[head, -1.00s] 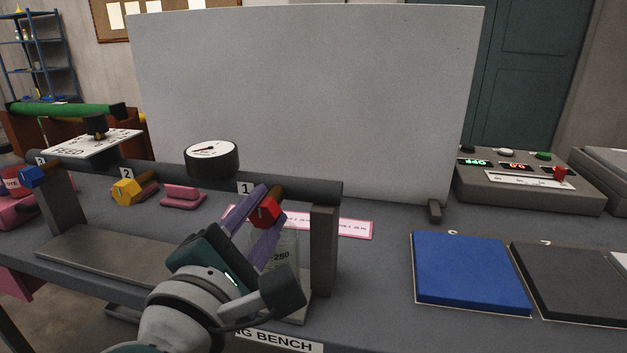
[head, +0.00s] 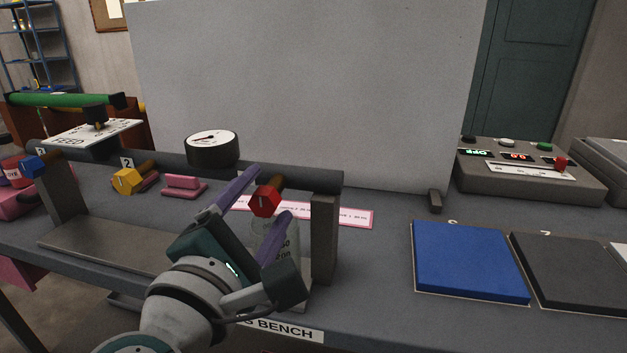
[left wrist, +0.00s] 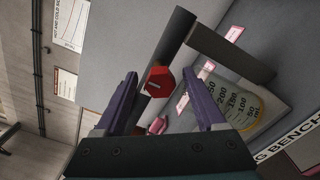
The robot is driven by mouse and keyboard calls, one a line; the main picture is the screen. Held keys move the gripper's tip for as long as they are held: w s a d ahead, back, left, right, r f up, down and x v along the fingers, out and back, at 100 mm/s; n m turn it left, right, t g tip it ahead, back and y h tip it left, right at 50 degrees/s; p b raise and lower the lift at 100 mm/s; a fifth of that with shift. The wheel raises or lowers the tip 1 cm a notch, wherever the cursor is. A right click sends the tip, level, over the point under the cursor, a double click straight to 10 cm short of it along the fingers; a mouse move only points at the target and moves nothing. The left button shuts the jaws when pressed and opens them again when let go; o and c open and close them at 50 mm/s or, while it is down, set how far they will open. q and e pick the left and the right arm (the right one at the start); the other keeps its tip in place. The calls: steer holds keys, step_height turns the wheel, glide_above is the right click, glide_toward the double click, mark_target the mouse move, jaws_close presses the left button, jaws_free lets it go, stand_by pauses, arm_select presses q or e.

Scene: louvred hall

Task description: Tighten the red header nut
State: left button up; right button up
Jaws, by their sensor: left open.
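The red header nut (head: 265,202) sits on the end of a short brown stub below the grey header pipe (head: 310,180), near the right post. It also shows in the left wrist view (left wrist: 160,81), beyond the fingers and between their lines. My left gripper (head: 255,212) is open, its purple fingers on either side of the nut in the head view. I see no finger touching the nut. A yellow nut (head: 127,180) and a blue nut (head: 33,167) sit on other stubs to the left. My right gripper is not in view.
A graduated beaker (left wrist: 236,104) stands behind the left gripper, close to the right post (head: 325,235). A round gauge (head: 213,149) tops the pipe. A grey panel (head: 310,90) rises behind. Blue (head: 470,262) and dark (head: 575,270) pads lie to the right.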

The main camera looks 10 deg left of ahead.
arm_select(q)
steer(key=s+p, duration=0.1)
steer(key=s, duration=0.6)
steer(key=shift+a, duration=0.15)
